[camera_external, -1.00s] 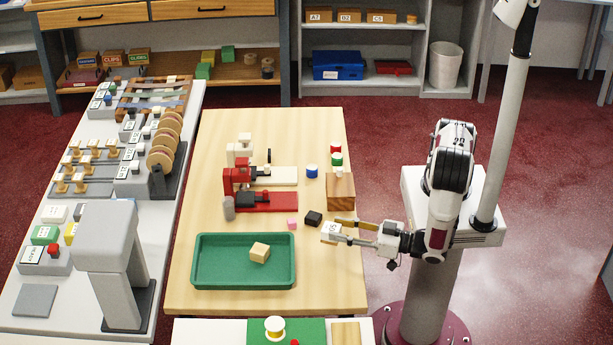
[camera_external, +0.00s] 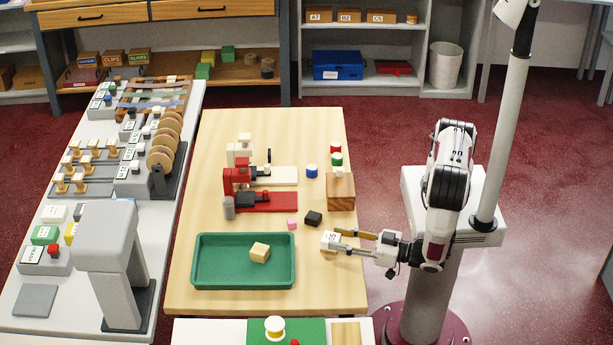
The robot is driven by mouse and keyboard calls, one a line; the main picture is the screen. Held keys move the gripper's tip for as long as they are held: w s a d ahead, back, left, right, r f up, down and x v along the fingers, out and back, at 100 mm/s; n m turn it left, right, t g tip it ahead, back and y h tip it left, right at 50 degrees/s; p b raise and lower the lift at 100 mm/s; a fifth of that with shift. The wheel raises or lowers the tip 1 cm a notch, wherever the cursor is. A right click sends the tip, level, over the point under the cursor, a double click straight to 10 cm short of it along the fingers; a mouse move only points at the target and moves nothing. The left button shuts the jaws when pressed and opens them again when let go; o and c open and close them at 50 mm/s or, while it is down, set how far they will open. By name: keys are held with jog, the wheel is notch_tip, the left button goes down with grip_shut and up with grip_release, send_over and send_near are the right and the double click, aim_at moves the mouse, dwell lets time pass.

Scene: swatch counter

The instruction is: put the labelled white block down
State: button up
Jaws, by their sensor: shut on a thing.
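The labelled white block (camera_external: 330,240) is at the right side of the wooden table (camera_external: 220,150), to the right of the green tray. Dark marks show on its upper face. My gripper (camera_external: 335,241) reaches in from the right with its fingers on the block, shut on it. A tan edge shows under the block. I cannot tell whether the block touches the table top or hangs just above it.
A green tray (camera_external: 202,279) with a wooden block (camera_external: 260,252) in it lies to the left. The table's front right corner is clear.

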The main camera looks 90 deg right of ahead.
jog(key=shift+f, duration=0.1)
jog(key=o, duration=1)
jog(key=shift+s+f, duration=0.1)
jog(key=v, duration=0.7)
jog(key=shift+s+a, duration=0.15)
jog(key=shift+s, duration=0.1)
jog(key=shift+o, duration=0.5)
